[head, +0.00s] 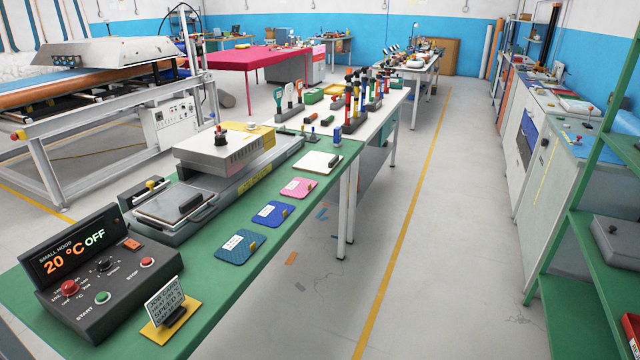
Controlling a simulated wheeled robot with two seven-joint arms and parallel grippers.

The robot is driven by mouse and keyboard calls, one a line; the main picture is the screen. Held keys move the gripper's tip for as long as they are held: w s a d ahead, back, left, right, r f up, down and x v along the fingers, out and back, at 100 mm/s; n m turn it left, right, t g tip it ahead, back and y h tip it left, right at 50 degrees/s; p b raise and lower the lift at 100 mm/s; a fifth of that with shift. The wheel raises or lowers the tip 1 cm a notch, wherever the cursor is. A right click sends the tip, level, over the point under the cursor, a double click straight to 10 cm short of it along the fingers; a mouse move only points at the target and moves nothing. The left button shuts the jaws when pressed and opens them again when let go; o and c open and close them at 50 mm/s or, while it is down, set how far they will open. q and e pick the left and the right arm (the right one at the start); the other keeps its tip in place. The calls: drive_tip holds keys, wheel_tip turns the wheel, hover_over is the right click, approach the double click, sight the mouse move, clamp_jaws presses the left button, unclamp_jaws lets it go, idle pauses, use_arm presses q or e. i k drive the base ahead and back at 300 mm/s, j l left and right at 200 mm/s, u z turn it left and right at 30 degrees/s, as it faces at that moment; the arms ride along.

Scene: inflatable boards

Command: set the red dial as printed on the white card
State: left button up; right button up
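The red dial (69,288) sits at the left of a dark control box (110,310) on the near left of the green bench; a °C mark is printed by it. The box's display (75,250) reads "SMALL HOOD 20 °C OFF". The white card (166,303) stands tilted on a yellow base (160,333) right of the box. "JOB CARD" and "SPEED 3" show on it; its temperature line is too small to read surely. A black speed knob (105,265), green START button (102,298) and red STOP button (148,262) are also on the box. Neither gripper is in view.
An orange switch (132,244) is at the box's back right. A press machine (225,150) stands behind it on the green bench (205,285). Blue pads (240,247) and a pink pad (298,188) lie along the right edge. The aisle floor (450,230) is mostly clear.

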sight(69, 288)
drive_tip(key=u, duration=1.35)
